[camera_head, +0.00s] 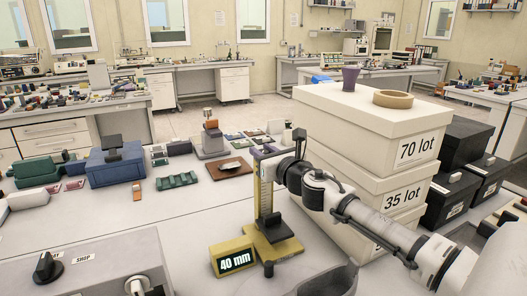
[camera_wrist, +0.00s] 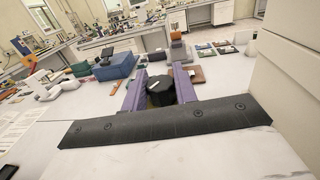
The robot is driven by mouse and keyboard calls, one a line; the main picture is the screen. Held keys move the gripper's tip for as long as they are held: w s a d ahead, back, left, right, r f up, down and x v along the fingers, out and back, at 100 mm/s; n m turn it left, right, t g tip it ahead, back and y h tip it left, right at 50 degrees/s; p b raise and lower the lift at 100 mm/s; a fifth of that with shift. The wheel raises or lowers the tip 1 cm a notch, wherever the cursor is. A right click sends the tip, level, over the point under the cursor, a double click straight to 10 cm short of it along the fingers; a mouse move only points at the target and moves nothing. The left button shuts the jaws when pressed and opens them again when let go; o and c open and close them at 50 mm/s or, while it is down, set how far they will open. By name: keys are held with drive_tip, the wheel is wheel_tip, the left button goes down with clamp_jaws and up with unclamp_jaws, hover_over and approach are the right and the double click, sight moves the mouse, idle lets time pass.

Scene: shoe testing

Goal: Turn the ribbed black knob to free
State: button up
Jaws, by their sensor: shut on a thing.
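The ribbed black knob (camera_wrist: 160,92) shows in the wrist view as a dark round piece with a pale mark on its face. The purple fingers of my gripper (camera_wrist: 159,80) stand on either side of it and are shut on it. In the head view my gripper (camera_head: 267,152) is at the top of a yellow upright gauge (camera_head: 265,187) and hides the knob there. The gauge has a scale on its column, a dark block low on it and a yellow base. A display (camera_head: 236,261) beside the base reads 40 mm.
Stacked white boxes (camera_head: 362,136) stand close right of the gauge, beneath and behind my arm. A grey control box (camera_head: 90,285) with a black dial is at front left. A blue box (camera_head: 115,167) and small parts lie further back. Bare tabletop lies left of the gauge.

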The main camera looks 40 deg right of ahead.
sight(264, 151)
drive_tip(key=n+y+b, duration=0.1)
drive_tip(key=n+y, duration=0.2)
drive_tip(key=y, duration=0.2)
drive_tip(key=shift+d+f+b, duration=0.1)
drive_tip(key=shift+b, duration=0.25)
drive_tip(key=shift+n+y+b, duration=0.5)
drive_tip(key=shift+n+y, duration=0.3)
drive_tip(key=shift+y, duration=0.5)
drive_tip(key=shift+g, duration=0.3)
drive_tip(key=o, duration=0.9)
drive_tip(key=shift+o, duration=0.2)
wheel_tip(264, 151, up, 20)
drive_tip(key=b, duration=0.3)
